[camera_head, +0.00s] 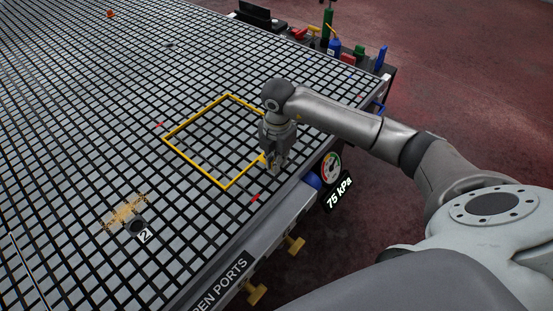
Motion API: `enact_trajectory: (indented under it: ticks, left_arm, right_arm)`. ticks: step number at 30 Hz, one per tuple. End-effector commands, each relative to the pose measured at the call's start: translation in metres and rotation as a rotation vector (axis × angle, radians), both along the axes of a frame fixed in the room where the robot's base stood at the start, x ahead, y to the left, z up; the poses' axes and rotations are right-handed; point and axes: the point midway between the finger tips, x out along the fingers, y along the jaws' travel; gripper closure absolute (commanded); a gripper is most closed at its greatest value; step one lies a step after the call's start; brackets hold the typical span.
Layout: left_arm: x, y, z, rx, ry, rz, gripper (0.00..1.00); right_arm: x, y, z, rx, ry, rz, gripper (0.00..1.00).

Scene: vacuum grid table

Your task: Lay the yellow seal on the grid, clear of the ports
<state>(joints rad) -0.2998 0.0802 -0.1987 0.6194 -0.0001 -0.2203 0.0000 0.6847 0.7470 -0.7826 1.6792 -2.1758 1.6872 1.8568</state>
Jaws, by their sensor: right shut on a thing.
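The yellow seal (195,162) is a thin square loop over the grid table (60,150), near its right edge. It looks flat, on or just above the grid; I cannot tell if it touches all round. My right gripper (268,163) points down at the seal's right side and is shut on it. The fingers hide part of that side. A dark port (136,226) marked "2" sits left of and nearer than the seal, clear of it, with tan debris beside it. My left gripper is not in view.
A pressure gauge (331,168) with a "75 kPa" display (339,193) and yellow valve handles (295,245) line the table's near edge. A rack of tools and bottles (335,45) stands at the far right edge. Small red marks (255,198) lie near the seal. Much of the grid is bare.

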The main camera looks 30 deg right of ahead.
Motion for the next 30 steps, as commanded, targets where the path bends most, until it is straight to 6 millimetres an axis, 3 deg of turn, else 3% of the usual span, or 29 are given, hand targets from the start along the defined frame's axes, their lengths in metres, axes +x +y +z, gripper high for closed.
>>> enact_trajectory:
  ticks: [18, 19, 24, 30]
  left_arm:
    - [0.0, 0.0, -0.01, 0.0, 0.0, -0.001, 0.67]
    - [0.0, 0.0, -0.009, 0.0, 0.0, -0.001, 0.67]
    - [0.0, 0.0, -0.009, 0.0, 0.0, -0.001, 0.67]
    - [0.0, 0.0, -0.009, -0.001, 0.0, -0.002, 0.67]
  right_arm:
    - [0.0, 0.0, -0.013, 0.0, 0.0, 0.0, 1.0]
    - [0.0, 0.0, -0.013, 0.0, 0.0, 0.0, 0.9]
    - [0.0, 0.0, -0.012, 0.0, 0.0, 0.0, 0.68]
    - [0.0, 0.0, -0.012, 0.0, 0.0, 0.0, 0.66]
